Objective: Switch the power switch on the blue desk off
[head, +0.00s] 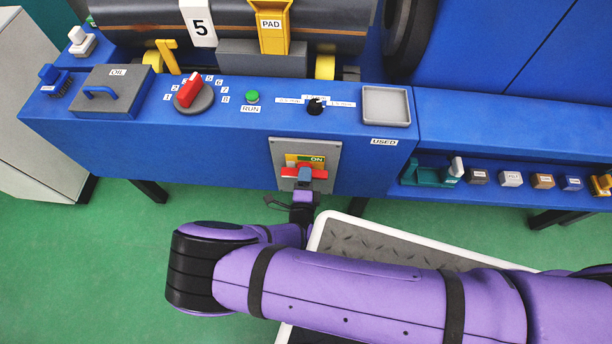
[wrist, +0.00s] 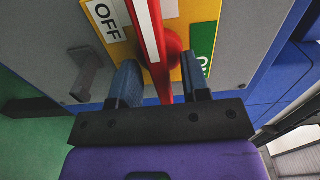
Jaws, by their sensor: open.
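The power switch is on a grey plate (head: 333,158) on the front face of the blue desk (head: 230,150). Its red handle (head: 320,173) lies roughly crosswise over a yellow plate, below the green ON label (head: 316,160). In the wrist view the red handle (wrist: 148,30) runs between my fingers, with the white OFF label (wrist: 107,20) on the left and the green ON label (wrist: 203,42) on the right. My gripper (head: 304,176) is open, one finger on each side of the handle; contact is unclear. It also shows in the wrist view (wrist: 162,88). The OFF label is hidden in the head view.
A red rotary selector (head: 190,92), a green RUN button (head: 253,96), a black knob (head: 315,106) and a grey tray (head: 386,106) are on the desk top. A shelf with small blocks (head: 511,179) is at right. A grey treadplate platform (head: 350,240) lies under my arm.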

